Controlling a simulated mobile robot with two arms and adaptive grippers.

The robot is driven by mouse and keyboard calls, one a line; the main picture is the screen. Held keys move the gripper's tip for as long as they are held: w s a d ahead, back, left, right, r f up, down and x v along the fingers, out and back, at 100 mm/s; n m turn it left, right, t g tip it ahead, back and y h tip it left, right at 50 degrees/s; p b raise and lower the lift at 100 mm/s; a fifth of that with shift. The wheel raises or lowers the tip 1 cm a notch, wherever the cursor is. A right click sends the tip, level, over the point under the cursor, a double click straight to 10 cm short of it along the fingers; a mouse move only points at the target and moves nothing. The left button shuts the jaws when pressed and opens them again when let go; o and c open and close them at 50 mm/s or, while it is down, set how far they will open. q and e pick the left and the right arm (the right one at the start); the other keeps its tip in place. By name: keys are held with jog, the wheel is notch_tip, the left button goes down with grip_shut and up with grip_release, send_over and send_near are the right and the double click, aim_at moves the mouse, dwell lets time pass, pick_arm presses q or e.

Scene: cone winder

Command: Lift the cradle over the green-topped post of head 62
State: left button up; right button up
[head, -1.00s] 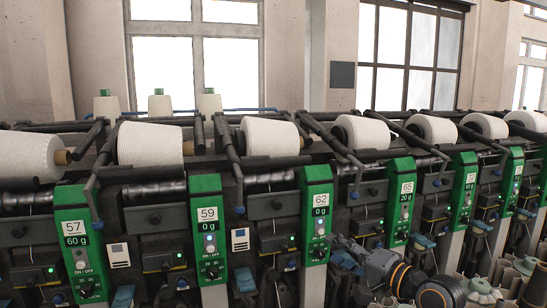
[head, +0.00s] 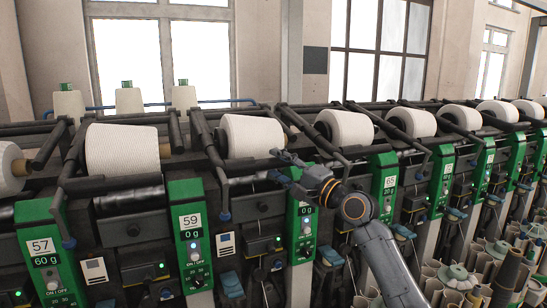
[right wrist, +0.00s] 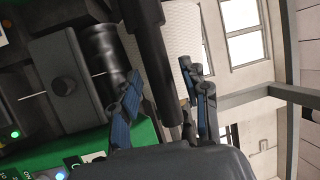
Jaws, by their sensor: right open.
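The green-topped post of head 62 (head: 306,250) stands right of centre in the head view; my right gripper partly covers its number plate. The dark cradle bar (head: 245,167) runs in front of a white yarn package (head: 252,136), and its right end lies above that post. My right gripper (head: 276,165) is open at the bar's right end. In the right wrist view, its two fingers (right wrist: 160,73) stand on either side of the dark bar (right wrist: 150,40), with the package (right wrist: 182,40) behind. I cannot tell whether the fingers touch the bar. My left gripper is out of view.
Post 59 (head: 191,240) stands to the left and post 65 (head: 384,187) to the right, with similar cradles and packages along the row. A neighbouring cradle arm (head: 320,140) slants down close to my right gripper. Cones and tubes (head: 455,275) crowd the lower right.

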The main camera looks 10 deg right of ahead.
jog(key=shift+w+a+r, duration=0.2)
jog(key=shift+w+a, duration=0.1)
jog(key=shift+w, duration=0.1)
jog(key=shift+w+a, duration=0.1)
jog(key=shift+w, duration=0.15)
jog(key=shift+w+a, duration=0.1)
jog(key=shift+w, duration=0.05)
jog(key=c, duration=1)
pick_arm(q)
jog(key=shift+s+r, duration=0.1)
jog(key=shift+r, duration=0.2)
pick_arm(e)
grip_shut()
